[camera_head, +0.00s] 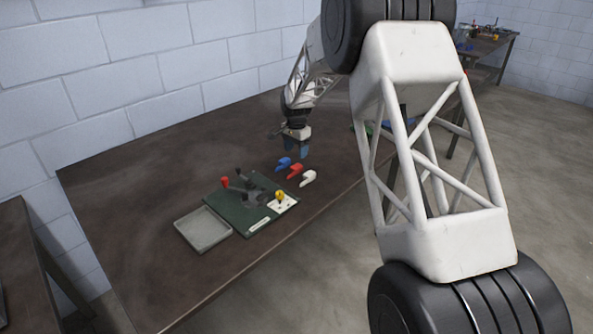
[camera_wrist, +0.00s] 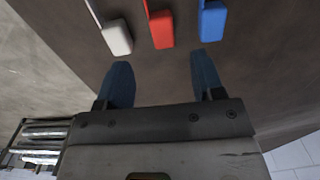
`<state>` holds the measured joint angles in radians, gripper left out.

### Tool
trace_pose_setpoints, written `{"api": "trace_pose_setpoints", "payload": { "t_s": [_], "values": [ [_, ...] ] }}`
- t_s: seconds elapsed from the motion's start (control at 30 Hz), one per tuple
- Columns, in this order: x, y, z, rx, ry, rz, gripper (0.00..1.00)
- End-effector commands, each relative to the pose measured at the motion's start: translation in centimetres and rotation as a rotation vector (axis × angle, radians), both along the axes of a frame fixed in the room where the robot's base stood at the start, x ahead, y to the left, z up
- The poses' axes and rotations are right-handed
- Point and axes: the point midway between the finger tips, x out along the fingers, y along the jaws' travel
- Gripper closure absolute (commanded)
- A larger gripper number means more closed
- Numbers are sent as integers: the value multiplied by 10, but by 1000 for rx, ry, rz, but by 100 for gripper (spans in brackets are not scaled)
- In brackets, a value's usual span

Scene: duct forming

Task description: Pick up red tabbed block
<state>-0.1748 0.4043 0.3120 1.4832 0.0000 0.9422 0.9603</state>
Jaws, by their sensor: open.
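The red tabbed block (camera_head: 296,171) lies on the brown table between a blue tabbed block (camera_head: 284,163) and a white tabbed block (camera_head: 308,178). In the wrist view the red block (camera_wrist: 161,29) is at the top middle, with the white block (camera_wrist: 117,37) to its left and the blue block (camera_wrist: 212,20) to its right. My gripper (camera_head: 297,153) is above the table just behind the blocks. In the wrist view its two blue fingers (camera_wrist: 163,75) are apart with nothing between them. The upper ends of the blocks are cut off there.
On the table (camera_head: 125,200), a dark green board (camera_head: 262,228) carries a grey fixture, a red-knobbed lever (camera_head: 226,182) and a white panel with a yellow knob (camera_head: 280,195). A grey tray (camera_head: 203,229) sits left of it. Coloured items partly show behind my arm. The table's left part is clear.

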Motion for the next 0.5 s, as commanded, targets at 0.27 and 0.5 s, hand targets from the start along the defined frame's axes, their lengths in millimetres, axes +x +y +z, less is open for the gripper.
{"api": "trace_pose_setpoints", "payload": {
  "t_s": [0.27,0.5],
  "values": [
    [0,0,0,0,0,0,38],
    [0,0,-13,0,1,0,38]
  ]
}}
